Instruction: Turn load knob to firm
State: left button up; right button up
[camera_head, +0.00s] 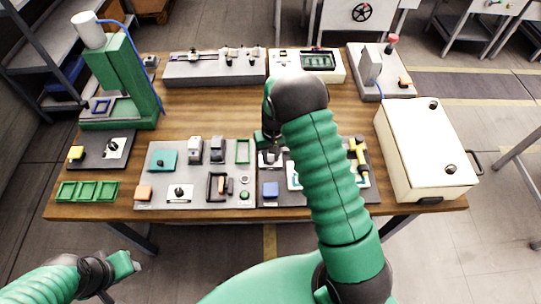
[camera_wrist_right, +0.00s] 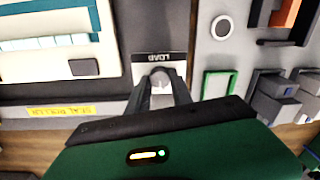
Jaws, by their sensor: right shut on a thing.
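The load knob (camera_wrist_right: 160,77) is a small grey knob on a pale plate. The plate carries a dark label reading LOAD (camera_wrist_right: 160,58), upside down in the right wrist view. My right gripper (camera_wrist_right: 161,88) is shut on the knob, with one dark finger on each side of it. The knob's pointer and any firm mark are hidden or too small to read. In the head view my right gripper (camera_head: 266,142) reaches down at the middle of the table, and my arm covers part of the panel. My left gripper (camera_head: 124,265) is off the table at the lower left, holding nothing visible.
A grey panel (camera_head: 215,200) with several fixtures lies left of the right gripper. A white cabinet (camera_head: 425,150) stands at the right. A green press (camera_head: 115,85) stands at the back left. Bare wood (camera_head: 215,112) shows in the middle.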

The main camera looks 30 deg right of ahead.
aim_at(272, 159)
jog(key=shift+m, duration=0.4)
grip_shut()
jog(key=m+p, duration=0.2)
jog(key=m, duration=0.3)
jog(key=shift+r, duration=0.1)
jog(key=m+p, duration=0.1)
jog(key=m, duration=0.5)
jog(key=shift+p, duration=0.35)
jog(key=shift+h, duration=0.3)
jog(key=o, duration=1)
grip_release()
jog(key=shift+s, duration=0.1)
jog(key=r, duration=1.6)
jog(key=shift+s+r+b, duration=0.3)
jog(key=shift+r+b, duration=0.05)
jog(key=shift+b, duration=0.05)
jog(key=shift+d, duration=0.1)
